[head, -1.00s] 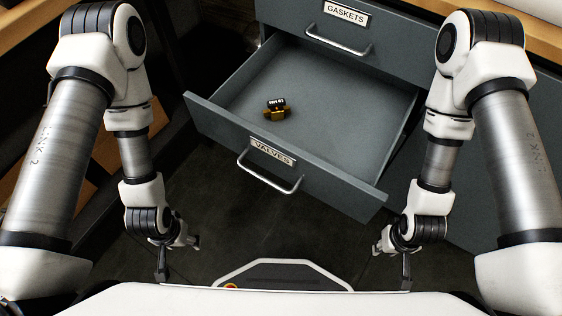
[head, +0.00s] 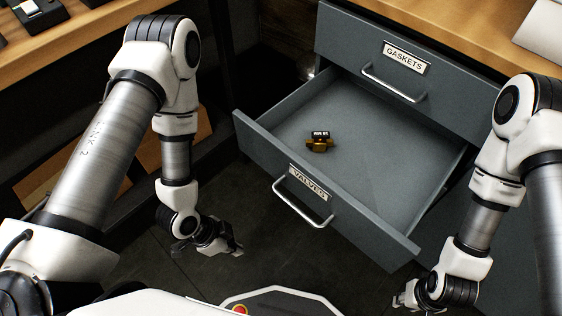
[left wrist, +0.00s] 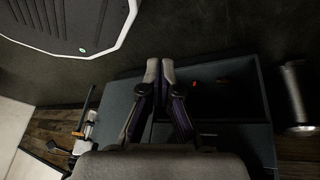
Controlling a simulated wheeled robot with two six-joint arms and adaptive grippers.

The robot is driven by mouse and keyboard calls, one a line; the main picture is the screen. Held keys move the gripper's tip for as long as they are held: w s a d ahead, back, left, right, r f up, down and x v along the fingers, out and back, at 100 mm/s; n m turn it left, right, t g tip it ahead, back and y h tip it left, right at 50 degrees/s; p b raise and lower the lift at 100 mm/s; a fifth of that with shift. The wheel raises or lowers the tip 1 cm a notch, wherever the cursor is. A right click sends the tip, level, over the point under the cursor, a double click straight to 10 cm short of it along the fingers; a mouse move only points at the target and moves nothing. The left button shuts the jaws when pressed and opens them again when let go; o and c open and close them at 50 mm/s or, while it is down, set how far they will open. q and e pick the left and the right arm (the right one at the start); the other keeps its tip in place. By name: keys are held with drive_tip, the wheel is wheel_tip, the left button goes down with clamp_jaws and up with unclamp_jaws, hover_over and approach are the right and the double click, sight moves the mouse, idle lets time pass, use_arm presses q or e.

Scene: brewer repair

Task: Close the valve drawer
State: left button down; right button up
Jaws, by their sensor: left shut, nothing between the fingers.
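The grey valve drawer (head: 315,212), labelled VALVES, is pulled well out of its cabinet in the head view. Its bar handle (head: 300,205) is on the front panel. A small brass valve with a black tag (head: 319,143) lies on the drawer floor. My left gripper (head: 238,251) is low to the left of the drawer front, apart from the handle. Its fingers are together and empty in the left wrist view (left wrist: 160,65). My right gripper (head: 402,299) is at the bottom right, in front of the drawer's right corner and apart from it; its fingers are too small to read.
The GASKETS drawer (head: 402,72) above is shut. A wooden worktop (head: 440,30) runs over the cabinet. A wooden bench (head: 75,45) with small items stands at the back left. Dark bare floor (head: 190,272) lies in front of the drawer's left side.

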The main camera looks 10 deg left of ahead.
sight(289, 157)
use_arm(q)
drive_tip(key=w+d+r+m+t+h, duration=0.1)
drive_tip(key=w+d+r+m+h, duration=0.1)
drive_tip(key=r+m+h, duration=0.3)
drive_tip(key=w+d+r+m+h, duration=0.1)
drive_tip(key=w+r+m+h, duration=0.2)
drive_tip(key=r+m, duration=0.4)
drive_tip(key=w+a+r+m+t+h+p, duration=0.1)
drive_tip(key=w+a+r+m+t+h, duration=0.1)
drive_tip(key=a+r+m+h, duration=0.5)
drive_tip(key=w+d+r+b, duration=0.1)
drive_tip(key=w+d+b, duration=0.1)
drive_tip(key=d, duration=0.1)
drive_tip(key=w+d+r+m+y+b, duration=0.1)
drive_tip(key=d, duration=0.2)
drive_tip(key=w+d+r+m+y+b, duration=0.1)
drive_tip(key=w+d+b, duration=0.1)
drive_tip(key=d, duration=0.2)
drive_tip(key=shift+w+r+b, duration=0.3)
drive_tip(key=shift+r+b, duration=0.05)
drive_tip(key=shift+r, duration=0.05)
drive_tip(key=shift+w+d+r, duration=0.1)
drive_tip(key=shift+w+d, duration=0.15)
drive_tip(key=shift+w, duration=0.1)
